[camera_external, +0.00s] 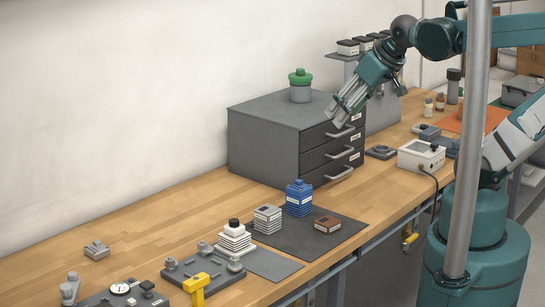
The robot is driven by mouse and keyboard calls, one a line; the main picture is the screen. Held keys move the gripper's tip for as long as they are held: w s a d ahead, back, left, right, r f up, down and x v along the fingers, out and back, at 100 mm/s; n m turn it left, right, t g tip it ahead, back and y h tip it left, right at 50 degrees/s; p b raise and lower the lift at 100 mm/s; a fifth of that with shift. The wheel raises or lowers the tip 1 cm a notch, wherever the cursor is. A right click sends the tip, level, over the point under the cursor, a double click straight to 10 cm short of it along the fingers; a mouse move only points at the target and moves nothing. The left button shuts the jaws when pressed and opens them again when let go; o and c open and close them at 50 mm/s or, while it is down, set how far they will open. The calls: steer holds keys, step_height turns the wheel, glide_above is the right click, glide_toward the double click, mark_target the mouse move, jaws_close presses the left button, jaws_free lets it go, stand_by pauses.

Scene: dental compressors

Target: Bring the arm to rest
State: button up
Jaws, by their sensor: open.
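My gripper (341,112) is at the upper middle of the external view, at the end of my teal arm. It is open, with its fingers pointing down and left. Nothing shows between the fingers. In the picture it overlaps the right front edge of the grey drawer cabinet (262,140); whether it touches the cabinet cannot be told. The drawers look shut.
A green-capped grey jar (300,88) stands on the cabinet. A blue bottle (299,198), a striped block (267,220) and a brown box (327,225) are on a dark mat (290,241). A white device (421,155) sits right of the cabinet. A grey pole (470,150) crosses in front.

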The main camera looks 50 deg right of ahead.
step_height(320, 180, down, 7)
steer(key=b, duration=0.6)
steer(key=shift+b, duration=0.35)
steer(key=shift+r, duration=0.1)
stand_by(0.6)
